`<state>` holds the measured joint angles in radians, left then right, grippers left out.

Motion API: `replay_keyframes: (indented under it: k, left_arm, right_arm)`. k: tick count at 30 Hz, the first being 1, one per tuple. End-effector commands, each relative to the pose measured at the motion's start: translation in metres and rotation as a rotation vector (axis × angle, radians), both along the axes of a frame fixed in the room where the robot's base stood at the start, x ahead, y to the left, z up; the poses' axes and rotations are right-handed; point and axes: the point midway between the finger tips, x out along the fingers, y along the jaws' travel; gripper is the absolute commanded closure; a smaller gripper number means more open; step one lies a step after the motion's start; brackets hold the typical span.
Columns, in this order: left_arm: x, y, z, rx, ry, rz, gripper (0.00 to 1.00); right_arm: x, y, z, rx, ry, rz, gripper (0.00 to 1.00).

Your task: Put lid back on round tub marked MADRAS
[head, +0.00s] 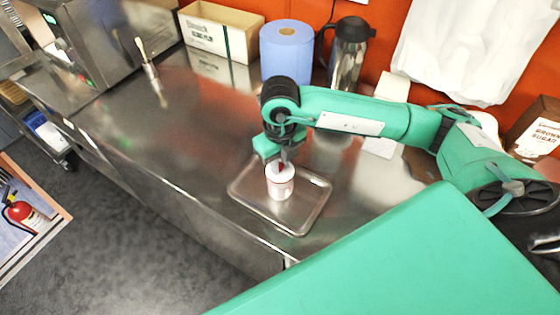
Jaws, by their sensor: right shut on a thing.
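A small round white tub (280,188) with a reddish band stands upright on a shallow metal tray (310,211) on the steel counter. Its label is too small to read. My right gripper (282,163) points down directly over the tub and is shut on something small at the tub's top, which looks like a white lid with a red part. The fingers hide part of it. I cannot tell whether the lid is seated on the rim or held just above it. My left gripper is not in view.
A cardboard box (215,33), a blue paper roll (286,50) and a steel flask (348,55) stand along the back wall. The counter left of the tray is clear.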

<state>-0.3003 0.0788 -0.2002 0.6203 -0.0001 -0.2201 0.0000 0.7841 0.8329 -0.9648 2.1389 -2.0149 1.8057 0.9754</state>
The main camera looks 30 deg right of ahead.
Motion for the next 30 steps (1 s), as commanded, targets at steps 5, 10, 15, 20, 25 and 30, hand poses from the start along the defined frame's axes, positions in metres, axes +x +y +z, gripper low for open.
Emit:
replay_keyframes:
  k: [5, 10, 15, 20, 25, 30]
  left_arm:
    - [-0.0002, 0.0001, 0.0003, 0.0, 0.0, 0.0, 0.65]
    - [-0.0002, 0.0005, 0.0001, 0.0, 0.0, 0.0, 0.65]
    - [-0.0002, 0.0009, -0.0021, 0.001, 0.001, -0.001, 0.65]
    - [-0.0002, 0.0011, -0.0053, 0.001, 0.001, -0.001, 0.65]
    - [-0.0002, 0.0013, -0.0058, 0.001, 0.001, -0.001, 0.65]
    - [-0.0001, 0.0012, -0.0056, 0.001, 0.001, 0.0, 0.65]
  right_arm:
    - [-0.0001, -0.0001, 0.0003, 0.0, 0.0, 0.0, 1.0]
    - [-0.0001, 0.0, 0.0002, 0.0, 0.0, 0.0, 1.0]
    - [0.0, 0.0, -0.0005, 0.0, 0.0, 0.0, 1.0]
    - [0.0, 0.0001, -0.0008, 0.001, 0.0, 0.0, 1.0]
    - [-0.0001, 0.0002, 0.0, 0.001, 0.0, 0.0, 1.0]
    - [-0.0001, 0.0002, 0.0001, 0.001, 0.0, 0.0, 1.0]
